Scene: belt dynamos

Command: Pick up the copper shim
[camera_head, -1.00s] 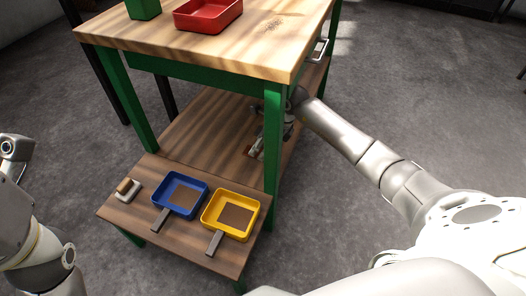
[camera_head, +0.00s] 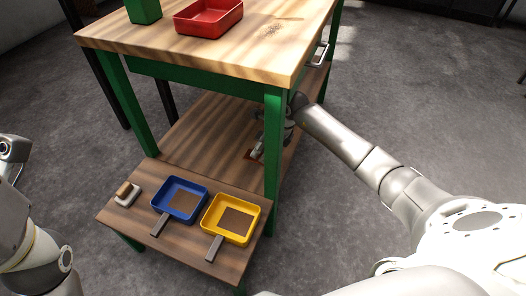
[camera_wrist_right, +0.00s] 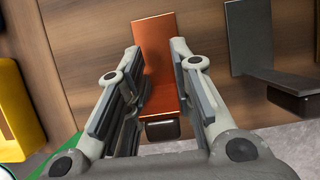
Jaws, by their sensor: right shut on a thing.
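In the head view the right gripper (camera_head: 259,148) is on the lower shelf, behind the green front leg. A small brown part of the shim shows there by the fingers. Whether the shim is clear of the shelf I cannot tell. My left arm is at the left edge; its gripper is out of view.
A grey plate (camera_wrist_right: 255,40) with a dark block lies right of the copper shim. On the low front shelf stand a blue tray (camera_head: 158,190) and a yellow tray (camera_head: 258,222). A red tray (camera_head: 208,20) is on the tabletop. The green leg (camera_head: 273,150) stands close to my gripper.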

